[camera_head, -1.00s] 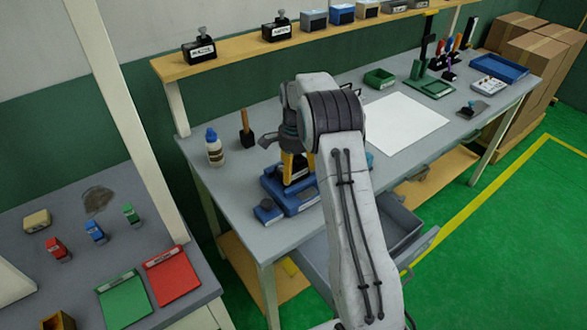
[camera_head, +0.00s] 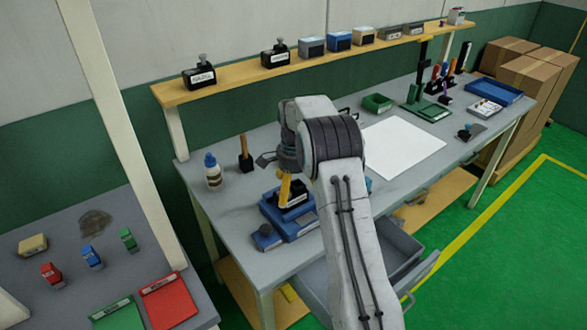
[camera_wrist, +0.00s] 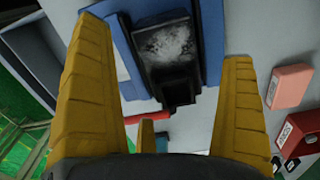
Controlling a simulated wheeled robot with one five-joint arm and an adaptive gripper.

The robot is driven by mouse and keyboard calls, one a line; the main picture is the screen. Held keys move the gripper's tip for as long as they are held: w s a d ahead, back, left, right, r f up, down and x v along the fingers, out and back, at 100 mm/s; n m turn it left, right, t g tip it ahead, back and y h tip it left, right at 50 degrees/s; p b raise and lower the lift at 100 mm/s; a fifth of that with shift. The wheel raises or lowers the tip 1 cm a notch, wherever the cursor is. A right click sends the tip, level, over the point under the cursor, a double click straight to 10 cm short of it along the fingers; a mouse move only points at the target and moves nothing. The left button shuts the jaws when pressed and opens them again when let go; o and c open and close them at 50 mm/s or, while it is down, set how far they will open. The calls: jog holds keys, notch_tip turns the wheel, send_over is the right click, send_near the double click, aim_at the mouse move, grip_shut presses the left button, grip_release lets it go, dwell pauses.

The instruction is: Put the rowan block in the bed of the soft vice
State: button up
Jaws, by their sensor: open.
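The blue soft vice (camera_head: 305,228) stands on the grey bench in the head view. A black block (camera_head: 296,196) with a pale label sits at the vice, beside my gripper; the label is too small to read, so I cannot confirm it is the rowan block. My gripper (camera_head: 287,188) is over the vice with its yellow fingers low. In the wrist view my gripper (camera_wrist: 165,105) is open, its fingers apart either side of a black block (camera_wrist: 165,45) with a worn grey face. This block lies beside the vice's blue jaw (camera_wrist: 212,40). Whether it rests fully on the bed is hidden.
The shelf (camera_head: 230,84) holds two black knobbed blocks (camera_head: 200,77) and several boxes. A glue bottle (camera_head: 212,172) and a brush-like tool (camera_head: 245,155) stand left of the vice. A white sheet (camera_head: 403,146) lies right. An open drawer (camera_head: 400,262) juts out below.

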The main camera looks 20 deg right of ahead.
aim_at(293, 193)
jog(key=s+a+r+n+t, duration=0.1)
jog(key=s+a+r+n, duration=0.15)
jog(key=r, duration=0.55)
jog(key=s+a+r+n, duration=0.1)
jog(key=s+r, duration=0.2)
jog(key=r, duration=0.6)
jog(key=s+a+r+n+t, duration=0.1)
jog(key=s+a+n, duration=0.25)
jog(key=s, duration=0.55)
jog(key=s+a+r+n+t, duration=0.1)
jog(key=s+a+r+n, duration=0.2)
jog(key=s, duration=0.6)
jog(key=s+a+f+n+t, duration=0.1)
jog(key=s+f+n, duration=0.4)
jog(key=s, duration=0.4)
jog(key=shift+s+a+f+n, duration=0.25)
jog(key=shift+s+f+n, duration=0.15)
jog(key=shift+f, duration=0.2)
jog(key=shift+c, duration=0.4)
